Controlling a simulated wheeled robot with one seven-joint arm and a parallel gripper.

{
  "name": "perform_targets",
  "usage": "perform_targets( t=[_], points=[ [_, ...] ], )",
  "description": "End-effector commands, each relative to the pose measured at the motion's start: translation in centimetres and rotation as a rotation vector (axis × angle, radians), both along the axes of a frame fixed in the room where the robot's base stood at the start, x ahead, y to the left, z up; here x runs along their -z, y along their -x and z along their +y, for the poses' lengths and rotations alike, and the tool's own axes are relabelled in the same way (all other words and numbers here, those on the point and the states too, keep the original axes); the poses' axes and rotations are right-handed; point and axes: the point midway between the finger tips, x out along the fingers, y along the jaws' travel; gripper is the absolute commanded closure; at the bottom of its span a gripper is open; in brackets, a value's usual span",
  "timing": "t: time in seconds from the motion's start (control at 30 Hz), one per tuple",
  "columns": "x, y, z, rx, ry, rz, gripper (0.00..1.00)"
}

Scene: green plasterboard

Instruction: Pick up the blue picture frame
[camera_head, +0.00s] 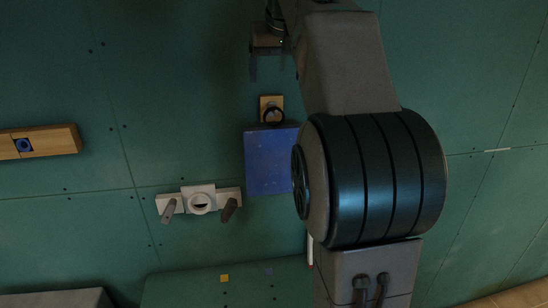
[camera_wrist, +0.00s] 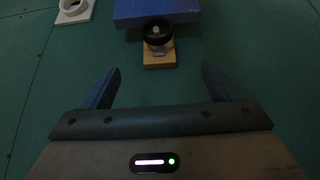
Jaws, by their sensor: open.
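The blue picture frame (camera_head: 269,162) is a flat blue panel against the green wall in the head view, its right edge partly hidden behind my arm. A wooden block with a dark round knob (camera_head: 273,113) sits at the frame's top edge; the knob also shows in the wrist view (camera_wrist: 157,33). My gripper (camera_head: 267,75) is above the block and frame in the head view, apart from both. In the wrist view its two fingers (camera_wrist: 160,88) are spread with nothing between them.
A white fixture with a round centre and two dark pegs (camera_head: 200,201) is left of the frame. A wooden bar with a blue socket (camera_head: 38,143) is at far left. A green surface with small yellow and blue pieces (camera_head: 224,278) lies below. Wall above is clear.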

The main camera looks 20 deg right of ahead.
Motion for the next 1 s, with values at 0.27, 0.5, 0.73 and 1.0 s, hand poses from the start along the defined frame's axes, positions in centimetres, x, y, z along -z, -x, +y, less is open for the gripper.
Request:
perform_targets(
  t=[0.27,0.5,0.73,1.0],
  points=[
    [4.9,-2.6,-0.5,0.001,-0.001,0.004,0.18],
    [6.7,-3.6,-0.8,0.000,-0.001,0.001,0.18],
    [8.8,-4.2,-1.1,-0.001,-0.001,0.005,0.18],
    [11.4,-5.5,-1.5,0.000,0.000,0.002,0.18]
  ],
)
